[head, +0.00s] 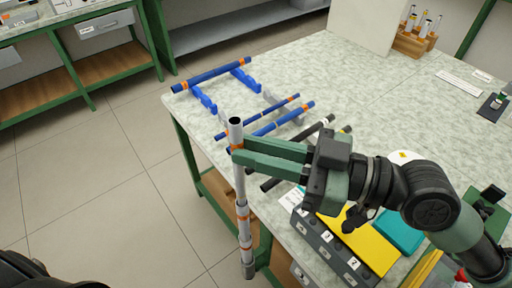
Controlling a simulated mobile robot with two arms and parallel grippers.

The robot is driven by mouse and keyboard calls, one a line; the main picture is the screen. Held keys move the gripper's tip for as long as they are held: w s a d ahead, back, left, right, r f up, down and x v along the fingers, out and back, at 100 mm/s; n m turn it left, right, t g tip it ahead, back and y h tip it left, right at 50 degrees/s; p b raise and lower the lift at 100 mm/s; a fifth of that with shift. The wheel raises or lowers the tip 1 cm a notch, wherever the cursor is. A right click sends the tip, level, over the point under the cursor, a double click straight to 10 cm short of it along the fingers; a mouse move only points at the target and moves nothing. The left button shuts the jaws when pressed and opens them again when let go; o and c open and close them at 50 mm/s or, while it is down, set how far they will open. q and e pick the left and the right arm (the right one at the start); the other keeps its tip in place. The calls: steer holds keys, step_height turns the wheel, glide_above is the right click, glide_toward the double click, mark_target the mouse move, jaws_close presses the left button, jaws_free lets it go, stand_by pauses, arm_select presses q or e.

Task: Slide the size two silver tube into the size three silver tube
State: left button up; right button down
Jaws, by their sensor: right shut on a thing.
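A long silver tube (239,185) stands nearly upright just off the table's left edge, with its open end at the top. It carries orange bands near the top and lower down, and ends in a darker grey piece at the bottom. I cannot tell whether this is one tube or two in line, nor which sizes. My right gripper (236,150) is shut on the silver tube near its top, reaching in from the right. My left gripper is not in view.
On the table (345,80), a blue tube (211,74) with orange bands lies across blue supports (203,97). More blue and dark tubes lie behind the gripper. A grey numbered box (327,240) and yellow panel (357,245) are at the front. Open floor lies left.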

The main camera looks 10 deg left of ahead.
steer(key=shift+f+b, duration=1.25)
steer(key=shift+f, duration=0.15)
steer(key=shift+s+d+f+b, duration=0.15)
steer(key=shift+d+f+b, duration=0.15)
steer(key=shift+b, duration=0.15)
steer(key=c, duration=1.3)
jaws_free()
steer(key=shift+f, duration=0.15)
